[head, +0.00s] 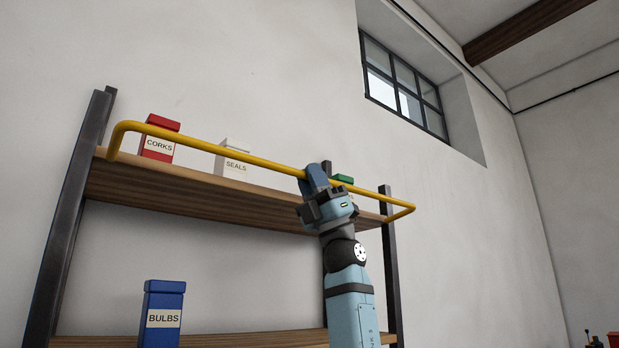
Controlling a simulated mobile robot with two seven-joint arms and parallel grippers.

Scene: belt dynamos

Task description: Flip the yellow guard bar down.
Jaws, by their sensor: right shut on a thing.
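The yellow guard bar (230,152) runs along the front of the upper shelf, level with the boxes standing there, and bends back at both ends. My right gripper (316,176) reaches up from below and is shut on the guard bar, right of its middle. The gripper hides a short length of the bar. My left gripper is not in view.
The upper wooden shelf (200,191) holds a red box marked CORKS (160,138), a white box marked SEALS (233,160) and a green thing (343,178) partly hidden behind my gripper. A blue box marked BULBS (162,312) stands on the lower shelf. Dark posts (68,220) flank the shelves.

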